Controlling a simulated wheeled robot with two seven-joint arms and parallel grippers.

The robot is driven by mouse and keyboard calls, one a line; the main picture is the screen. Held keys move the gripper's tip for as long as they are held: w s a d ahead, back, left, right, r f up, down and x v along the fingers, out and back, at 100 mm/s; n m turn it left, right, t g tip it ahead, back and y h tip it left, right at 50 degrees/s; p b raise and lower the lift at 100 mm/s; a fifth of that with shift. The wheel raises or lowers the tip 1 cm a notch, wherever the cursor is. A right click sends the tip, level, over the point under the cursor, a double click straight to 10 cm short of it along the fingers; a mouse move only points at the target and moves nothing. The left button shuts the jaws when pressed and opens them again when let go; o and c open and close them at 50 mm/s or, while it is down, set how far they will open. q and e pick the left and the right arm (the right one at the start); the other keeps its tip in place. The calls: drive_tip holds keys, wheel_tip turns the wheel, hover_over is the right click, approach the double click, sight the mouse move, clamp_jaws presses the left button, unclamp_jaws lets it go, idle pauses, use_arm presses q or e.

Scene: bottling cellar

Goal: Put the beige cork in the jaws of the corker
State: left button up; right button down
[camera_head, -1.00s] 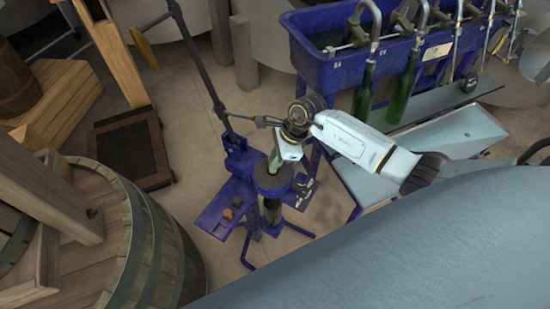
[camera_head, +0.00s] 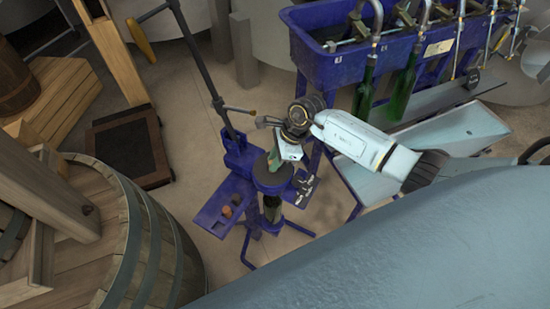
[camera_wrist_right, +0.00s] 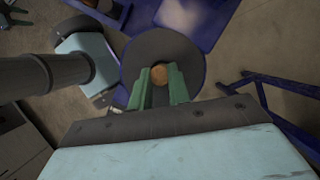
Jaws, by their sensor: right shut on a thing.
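My right gripper (camera_head: 275,161) is shut on the beige cork (camera_wrist_right: 160,75). In the right wrist view its green fingers (camera_wrist_right: 159,87) sit on either side of the cork, whose round end shows brownish. The fingers point down over the round dark top (camera_wrist_right: 150,47) of the blue corker, which also shows in the head view (camera_head: 272,175). The cork is hidden in the head view. I cannot tell whether the cork touches the corker, and its jaws are not clearly visible. My left gripper is not in view.
A blue tray (camera_head: 213,215) on the corker's left side holds an orange-brown cork (camera_head: 227,212) and a darker one. The corker's long lever (camera_head: 197,62) rises at the back left. A barrel (camera_head: 150,250) stands left, a blue filler trough (camera_head: 340,65) behind right.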

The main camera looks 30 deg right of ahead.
drive_tip(key=c, duration=1.3)
unclamp_jaws()
drive_tip(key=shift+o, duration=0.2)
drive_tip(key=v, duration=1.3)
drive_tip(key=shift+r, duration=0.2)
